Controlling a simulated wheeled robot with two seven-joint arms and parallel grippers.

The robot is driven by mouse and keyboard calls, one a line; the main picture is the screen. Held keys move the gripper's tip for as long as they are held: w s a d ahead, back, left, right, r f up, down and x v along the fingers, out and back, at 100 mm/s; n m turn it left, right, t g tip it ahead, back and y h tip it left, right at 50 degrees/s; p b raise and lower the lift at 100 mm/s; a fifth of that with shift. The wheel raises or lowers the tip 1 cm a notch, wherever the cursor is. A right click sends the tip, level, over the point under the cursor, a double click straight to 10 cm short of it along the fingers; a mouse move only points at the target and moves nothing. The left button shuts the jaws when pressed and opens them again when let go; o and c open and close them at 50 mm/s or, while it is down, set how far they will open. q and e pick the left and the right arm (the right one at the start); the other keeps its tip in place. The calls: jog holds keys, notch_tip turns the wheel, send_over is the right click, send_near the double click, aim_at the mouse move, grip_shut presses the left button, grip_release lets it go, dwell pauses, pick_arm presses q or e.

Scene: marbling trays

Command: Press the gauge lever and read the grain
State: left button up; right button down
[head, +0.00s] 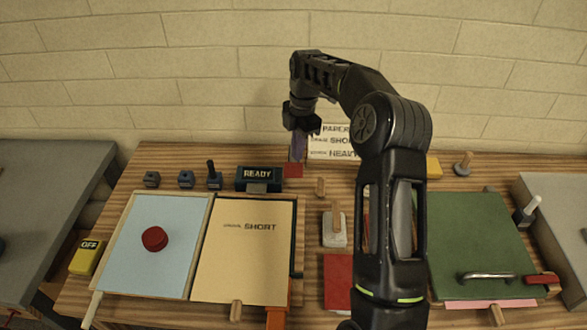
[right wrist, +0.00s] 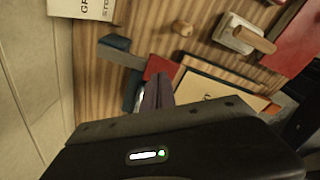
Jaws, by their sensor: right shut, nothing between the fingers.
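A dark blue box (head: 258,174) reading "READY", with a grey plate at its front, stands at the back of the table. A red block (head: 293,170) sits just right of it; which part is the gauge lever I cannot tell. My right gripper (head: 298,154) is shut and empty, fingers pointing down just behind the red block. In the right wrist view the fingertips (right wrist: 158,88) overlap the red block (right wrist: 160,68); contact is unclear. A tan sheet (head: 245,260) reads "SHORT". A card (head: 335,143) behind reads "PAPER", "SHORT", "HEAVY". My left gripper is out of view.
A blue tray (head: 190,215) holding a red disc (head: 154,239) lies left of the tan sheet. Several small dark stamps (head: 186,179) stand behind it. A green board (head: 480,235) with a metal handle lies right. A wooden-handled block (head: 334,238) stands mid-table. My right arm hides part of the table.

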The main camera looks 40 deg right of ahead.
aim_at(295, 168)
jog(key=shift+a+f+b, duration=0.15)
jog(key=shift+f+b, duration=0.7)
jog(key=shift+f, duration=0.75)
